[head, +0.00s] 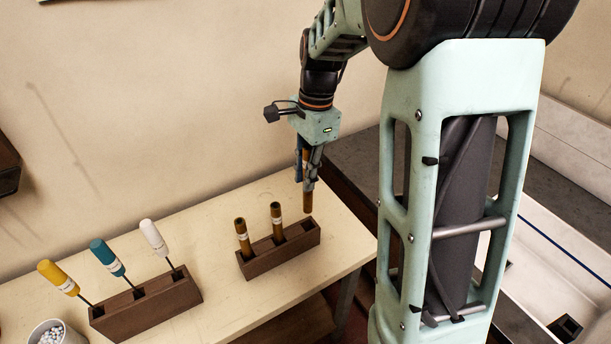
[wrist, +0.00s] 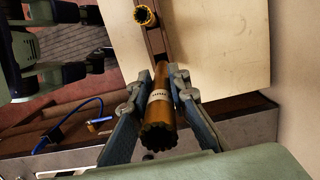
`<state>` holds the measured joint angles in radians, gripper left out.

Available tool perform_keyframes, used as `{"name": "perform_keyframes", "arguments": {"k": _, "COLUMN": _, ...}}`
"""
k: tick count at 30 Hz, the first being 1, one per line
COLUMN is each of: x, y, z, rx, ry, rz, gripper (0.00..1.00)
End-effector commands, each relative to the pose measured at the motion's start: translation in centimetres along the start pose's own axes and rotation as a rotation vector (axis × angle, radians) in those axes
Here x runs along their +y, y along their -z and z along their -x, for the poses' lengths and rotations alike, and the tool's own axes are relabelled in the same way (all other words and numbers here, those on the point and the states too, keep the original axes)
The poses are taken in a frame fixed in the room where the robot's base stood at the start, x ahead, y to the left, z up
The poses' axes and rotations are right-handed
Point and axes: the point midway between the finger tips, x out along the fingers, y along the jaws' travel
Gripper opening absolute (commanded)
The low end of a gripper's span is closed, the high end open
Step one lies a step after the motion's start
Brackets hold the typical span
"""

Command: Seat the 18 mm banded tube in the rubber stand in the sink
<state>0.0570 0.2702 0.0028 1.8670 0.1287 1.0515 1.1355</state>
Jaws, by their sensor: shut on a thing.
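My gripper (head: 307,178) is shut on a brass tube (head: 307,200), which hangs upright just above the right end of a dark wooden rack (head: 262,264). In the wrist view the held tube (wrist: 160,118) carries a white printed band, too small to read, between the two fingers of my gripper (wrist: 160,78). Two more brass tubes with white bands, a left one (head: 242,236) and a middle one (head: 277,222), stand in the rack.
A second wooden block (head: 148,308) holds yellow, teal and white-handled tools on the cream table (head: 345,250). A cup of small pale balls (head: 48,334) stands at the lower left. A dark counter (head: 350,160) lies between table and sink. My arm column hides part of the sink.

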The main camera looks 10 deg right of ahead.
Motion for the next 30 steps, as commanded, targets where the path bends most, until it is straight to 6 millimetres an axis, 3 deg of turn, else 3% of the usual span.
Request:
{"name": "perform_keyframes", "arguments": {"k": 21, "x": -0.1, "y": -0.6, "z": 5.7, "rx": 0.001, "ry": 0.003, "rz": 0.000, "gripper": 0.00}}
{"name": "perform_keyframes", "arguments": {"k": 30, "x": 0.0, "y": -0.7, "z": 6.4, "rx": 0.000, "ry": 0.000, "rz": 0.000, "gripper": 0.00}}
